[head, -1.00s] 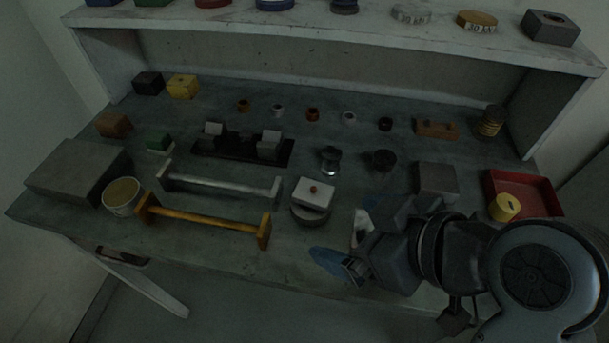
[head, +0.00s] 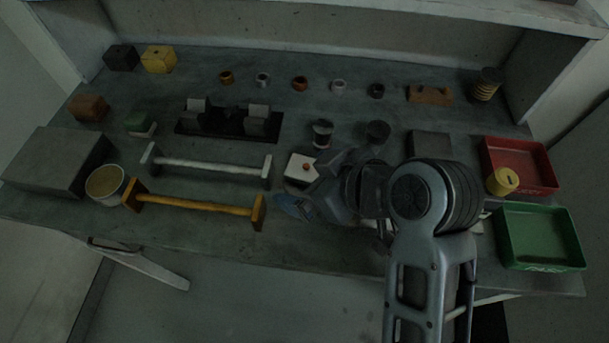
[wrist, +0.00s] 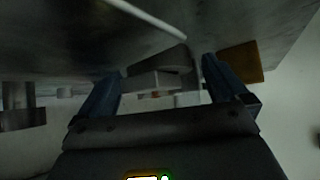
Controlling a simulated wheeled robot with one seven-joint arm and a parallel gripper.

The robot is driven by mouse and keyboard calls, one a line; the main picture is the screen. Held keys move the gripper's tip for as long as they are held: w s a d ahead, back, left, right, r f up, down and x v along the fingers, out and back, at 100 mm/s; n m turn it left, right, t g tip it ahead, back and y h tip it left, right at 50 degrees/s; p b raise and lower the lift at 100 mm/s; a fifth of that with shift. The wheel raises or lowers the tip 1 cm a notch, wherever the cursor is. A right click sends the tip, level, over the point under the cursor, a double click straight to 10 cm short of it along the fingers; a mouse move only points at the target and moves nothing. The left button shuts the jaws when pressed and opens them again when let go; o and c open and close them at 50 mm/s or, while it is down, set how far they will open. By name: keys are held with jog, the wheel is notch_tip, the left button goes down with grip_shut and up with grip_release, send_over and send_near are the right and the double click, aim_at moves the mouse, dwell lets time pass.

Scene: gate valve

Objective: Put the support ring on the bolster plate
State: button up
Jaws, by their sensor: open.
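A white block with a red knob (head: 301,167) is partly hidden behind my gripper (head: 306,188). In the wrist view the white block (wrist: 150,81) rests against a thick grey round piece (wrist: 162,60), and both show between the fingers, ahead of the tips. My gripper (wrist: 165,68) is open, with nothing held. I cannot tell for sure which piece is the support ring; a dark round ring-like piece (head: 377,132) stands behind my wrist. I cannot tell for sure which is the bolster plate; a grey square block (head: 430,144) stands right of that ring.
A yellow bar on end blocks (head: 195,206) lies close left of my gripper, with a white bar (head: 210,167) behind it. A dark cylinder with a pale band (head: 321,134) stands behind the white block. A red tray (head: 525,165) and green tray (head: 540,238) are at right.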

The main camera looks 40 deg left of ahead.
jog(key=shift+c, duration=0.4)
jog(key=c, duration=1.5)
jog(key=shift+r, duration=0.15)
jog(key=shift+r, duration=1.7)
jog(key=shift+d+r+b, duration=0.15)
jog(key=shift+r+b, duration=0.15)
jog(key=shift+r, duration=0.05)
jog(key=v, duration=0.4)
jog(key=d+f+v, duration=0.1)
jog(key=v, duration=0.3)
jog(key=d+f+v, duration=0.1)
jog(key=v, duration=0.4)
jog(key=shift+w+f+b, duration=0.1)
jog(key=shift+w+b, duration=0.15)
jog(key=shift+b, duration=0.15)
